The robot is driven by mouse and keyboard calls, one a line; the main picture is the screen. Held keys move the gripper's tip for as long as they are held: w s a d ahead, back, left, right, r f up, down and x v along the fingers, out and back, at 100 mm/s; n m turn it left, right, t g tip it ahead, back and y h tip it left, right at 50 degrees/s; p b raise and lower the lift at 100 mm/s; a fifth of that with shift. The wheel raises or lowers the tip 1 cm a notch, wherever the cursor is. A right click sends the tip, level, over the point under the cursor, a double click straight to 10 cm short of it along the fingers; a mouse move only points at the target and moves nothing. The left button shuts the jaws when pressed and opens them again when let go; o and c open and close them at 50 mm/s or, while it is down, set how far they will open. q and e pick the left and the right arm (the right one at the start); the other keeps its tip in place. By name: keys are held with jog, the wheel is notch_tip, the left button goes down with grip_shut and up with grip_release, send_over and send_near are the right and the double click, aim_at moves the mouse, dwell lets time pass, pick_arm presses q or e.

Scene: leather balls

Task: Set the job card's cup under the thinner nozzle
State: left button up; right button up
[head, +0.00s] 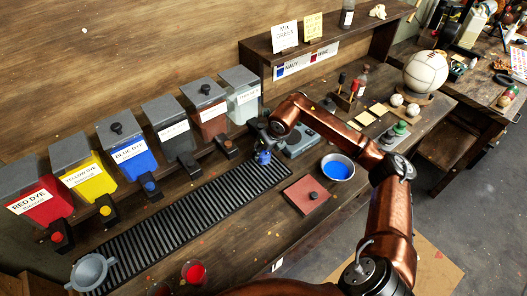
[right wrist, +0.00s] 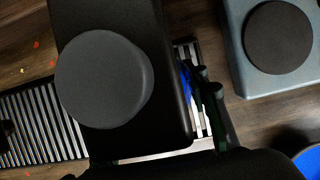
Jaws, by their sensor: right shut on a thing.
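The thinner dispenser (head: 243,97), a clear box with a grey lid and pale contents, is the rightmost of the row. My right gripper (head: 263,147) is at the row's right end, shut on a small blue cup (head: 263,158) low over the right end of the black grate. In the right wrist view a black nozzle block with a round grey button (right wrist: 104,80) hides much of the grate. Blue of the cup (right wrist: 186,88) shows beside the block, by dark fingers; whether it is squarely under the spout is hidden. My left gripper is not in view.
A grey scale (head: 302,142) with a round black top stands right of the gripper. A bowl of blue dye (head: 338,167) and a red-brown board (head: 306,194) are nearer. Job cards (head: 285,37) stand on the shelf.

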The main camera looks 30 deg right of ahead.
jog(key=shift+s+f+b, duration=0.2)
jog(key=shift+f+b, duration=0.15)
jog(key=shift+f, duration=0.4)
jog(key=o, duration=1.2)
jog(key=shift+s+a+f, duration=0.1)
jog(key=shift+f, duration=0.05)
jog(key=shift+o, duration=0.2)
jog(key=shift+r, duration=0.4)
jog(key=w+p+v, duration=0.1)
jog(key=v, duration=1.1)
jog(key=shift+s+r+p, duration=0.15)
jog(key=shift+r+p, duration=0.2)
jog(key=shift+r, duration=0.25)
